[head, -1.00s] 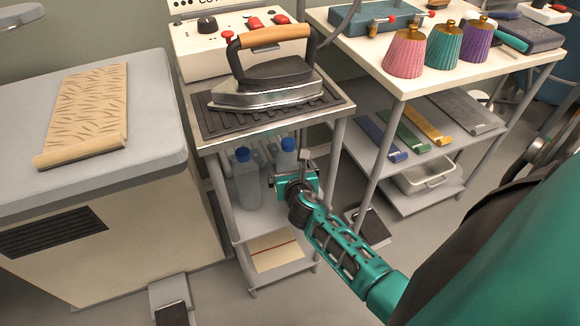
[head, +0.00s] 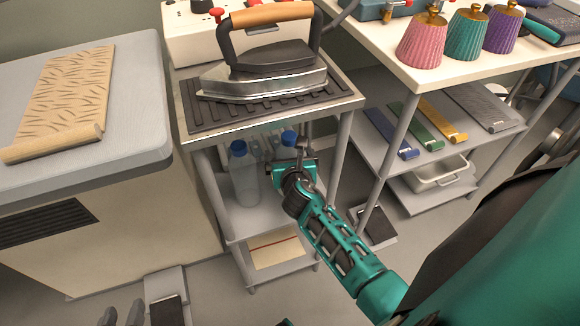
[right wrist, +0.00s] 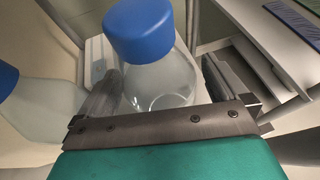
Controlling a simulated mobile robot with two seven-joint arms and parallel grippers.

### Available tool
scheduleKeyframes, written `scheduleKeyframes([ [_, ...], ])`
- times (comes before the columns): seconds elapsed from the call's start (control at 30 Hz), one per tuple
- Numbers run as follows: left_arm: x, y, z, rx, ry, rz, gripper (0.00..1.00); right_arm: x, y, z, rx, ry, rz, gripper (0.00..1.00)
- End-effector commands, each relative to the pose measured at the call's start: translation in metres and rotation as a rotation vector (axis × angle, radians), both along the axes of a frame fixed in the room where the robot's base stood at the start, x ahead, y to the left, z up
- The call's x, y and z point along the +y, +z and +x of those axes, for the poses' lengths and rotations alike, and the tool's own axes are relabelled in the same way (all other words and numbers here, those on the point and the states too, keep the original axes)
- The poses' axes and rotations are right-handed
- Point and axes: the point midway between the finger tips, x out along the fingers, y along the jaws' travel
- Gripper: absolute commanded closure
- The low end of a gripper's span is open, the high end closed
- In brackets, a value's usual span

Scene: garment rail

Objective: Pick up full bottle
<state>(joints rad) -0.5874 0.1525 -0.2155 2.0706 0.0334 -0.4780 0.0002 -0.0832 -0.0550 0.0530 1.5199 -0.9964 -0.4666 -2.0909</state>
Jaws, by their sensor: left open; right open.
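Two clear bottles with blue caps stand on the shelf under the iron. The left bottle (head: 246,182) shows well in the head view; the right bottle (head: 288,149) is largely hidden behind my right gripper (head: 302,160). In the right wrist view, one bottle (right wrist: 162,82) stands between the open fingers of my right gripper (right wrist: 163,90), with no clear grip on it. The other bottle (right wrist: 40,110) is outside the left finger. I cannot tell which bottle is full.
The stand's top with the iron (head: 265,80) is above the bottles, and its legs flank the shelf. A lower shelf holds a paper pad (head: 276,251). A padded board (head: 130,150) stands left; a white table (head: 430,75) stands right.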

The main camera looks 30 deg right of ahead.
Motion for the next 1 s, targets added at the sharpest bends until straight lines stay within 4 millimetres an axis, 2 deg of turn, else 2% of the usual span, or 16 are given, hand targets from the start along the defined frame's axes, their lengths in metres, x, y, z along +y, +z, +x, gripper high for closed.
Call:
scheduleKeyframes([
  [0.07,0.0000,-0.0011,-0.0015,0.004,0.000,0.000,0.57,0.0001,0.0000,0.0000,0.000,0.000,0.000,0.00],
  [0.9,0.0000,-0.0031,-0.0032,0.009,0.002,-0.001,0.57,-0.0001,0.0001,0.0001,0.000,0.001,0.000,0.80],
  [1.0,-0.0001,-0.0028,-0.0032,0.009,0.002,-0.001,0.57,-0.0002,0.0026,0.0015,-0.006,0.002,-0.002,0.81],
])
